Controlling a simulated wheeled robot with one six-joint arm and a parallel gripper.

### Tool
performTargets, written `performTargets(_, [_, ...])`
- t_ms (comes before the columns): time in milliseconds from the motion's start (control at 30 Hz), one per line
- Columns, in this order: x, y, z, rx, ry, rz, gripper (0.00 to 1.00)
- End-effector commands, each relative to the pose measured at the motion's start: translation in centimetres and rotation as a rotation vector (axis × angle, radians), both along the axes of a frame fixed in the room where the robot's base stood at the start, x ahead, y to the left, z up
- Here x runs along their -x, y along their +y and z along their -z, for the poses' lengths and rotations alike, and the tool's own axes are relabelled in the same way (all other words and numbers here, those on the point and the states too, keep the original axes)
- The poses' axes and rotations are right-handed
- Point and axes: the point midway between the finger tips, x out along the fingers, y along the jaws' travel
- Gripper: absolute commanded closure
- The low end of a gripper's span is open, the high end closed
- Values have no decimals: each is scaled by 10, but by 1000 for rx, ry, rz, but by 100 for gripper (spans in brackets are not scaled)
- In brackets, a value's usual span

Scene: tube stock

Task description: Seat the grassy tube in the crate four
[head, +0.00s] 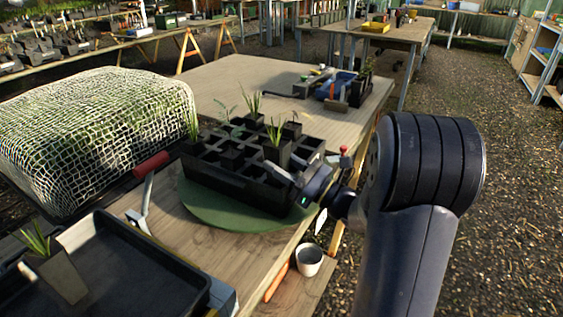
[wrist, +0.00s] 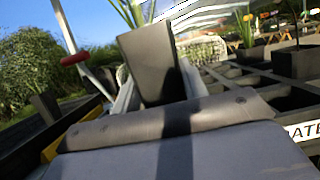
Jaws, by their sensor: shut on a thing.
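My gripper (head: 294,167) is at the near right side of the black crate (head: 238,184). It is shut on a dark square tube with grassy leaves (wrist: 150,62), which stands nearly upright between the fingers in the wrist view. In the head view the tube (head: 277,152) appears over the crate's right part; I cannot tell how far its base is from the cells. The crate has a grid of square cells and also shows in the wrist view (wrist: 283,103), with a label cut off to "ATE" (wrist: 304,131). The crate number is not readable.
The crate stands on a round green mat (head: 215,212). Other planted tubes stand in it, one at the back left (head: 191,130). A red-handled tool (head: 150,168) rises left of it. A dark tray (head: 135,265) with a grassy tube (head: 58,272) lies front left. A white cup (head: 309,260) stands front.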

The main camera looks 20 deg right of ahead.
Motion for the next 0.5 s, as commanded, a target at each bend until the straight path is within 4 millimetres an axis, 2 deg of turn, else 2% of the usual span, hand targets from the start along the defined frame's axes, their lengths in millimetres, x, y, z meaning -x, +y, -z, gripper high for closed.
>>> performTargets(500, [0,0,22,0,0,0,85])
